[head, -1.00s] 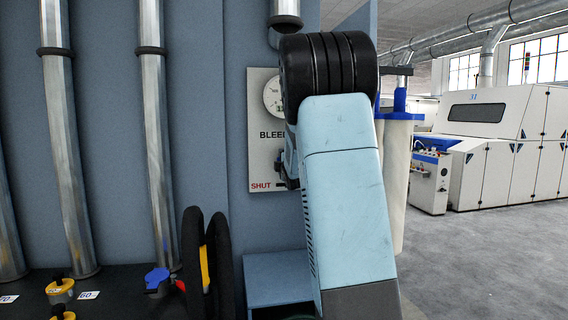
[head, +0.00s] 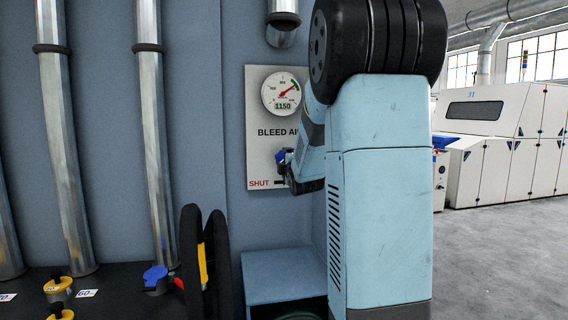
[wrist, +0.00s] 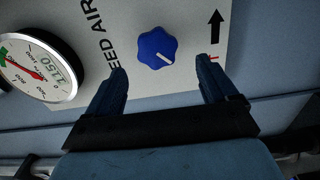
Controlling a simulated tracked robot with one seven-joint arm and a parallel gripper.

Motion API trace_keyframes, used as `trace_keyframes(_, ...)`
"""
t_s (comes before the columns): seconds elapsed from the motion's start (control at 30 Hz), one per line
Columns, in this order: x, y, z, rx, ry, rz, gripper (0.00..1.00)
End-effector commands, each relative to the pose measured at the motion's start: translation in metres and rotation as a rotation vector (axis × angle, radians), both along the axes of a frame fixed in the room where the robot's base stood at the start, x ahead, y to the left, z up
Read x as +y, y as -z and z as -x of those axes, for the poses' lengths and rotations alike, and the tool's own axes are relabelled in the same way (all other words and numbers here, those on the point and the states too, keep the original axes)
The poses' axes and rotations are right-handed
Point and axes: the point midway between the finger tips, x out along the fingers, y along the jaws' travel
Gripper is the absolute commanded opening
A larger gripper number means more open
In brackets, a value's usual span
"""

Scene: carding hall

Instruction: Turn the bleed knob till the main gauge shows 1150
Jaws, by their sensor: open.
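The main gauge (head: 283,93) is a round white dial with a red needle at the upper right, near a green mark, and its display reads 1150. It also shows in the wrist view (wrist: 42,68), with 1150 on it. The blue lobed bleed knob (wrist: 157,47) with a white pointer line sits on the white panel (wrist: 190,75). In the wrist view my gripper (wrist: 163,75) is open, its two blue fingers on either side below the knob, with gaps between them and it. In the head view my gripper (head: 283,160) is at the panel and hides most of the knob.
The panel carries "BLEED AIR" and "SHUT" labels and a black arrow (wrist: 215,25). A blue box (head: 285,278) stands below it. Black rings (head: 205,260) and a blue-handled valve (head: 155,280) are to the left. White machines (head: 500,140) stand far right, beyond open floor.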

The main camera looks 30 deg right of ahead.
Motion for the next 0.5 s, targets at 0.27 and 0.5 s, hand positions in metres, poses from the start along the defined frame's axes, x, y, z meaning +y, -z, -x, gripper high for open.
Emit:
trace_keyframes(0.27, 0.011, 0.0, 0.036, -0.001, -0.001, -0.002, 0.86)
trace_keyframes(0.5, 0.014, 0.001, 0.048, 0.001, 0.0, 0.0, 0.86)
